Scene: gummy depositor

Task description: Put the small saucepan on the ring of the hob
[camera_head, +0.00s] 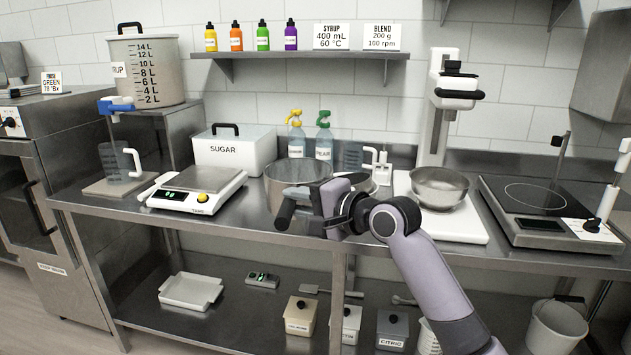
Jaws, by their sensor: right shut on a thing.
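The small saucepan (283,184), a round metal pan, stands at the middle of the steel counter, right of the scale. My right gripper (298,203) is in front of it, shut on what looks like its dark handle; the fingers and wrist hide most of the grip. I cannot tell whether the pan touches the counter. The hob (543,226) is at the right end of the counter, with its dark round ring (536,195) bare. My left gripper is not in view.
A stand mixer base (455,222) with a metal bowl (439,188) lies between saucepan and hob, its column rising behind. A scale (197,190) is left of the saucepan. Spray bottles (324,148) and a jug stand behind. A probe stand (603,205) rises at the hob's right.

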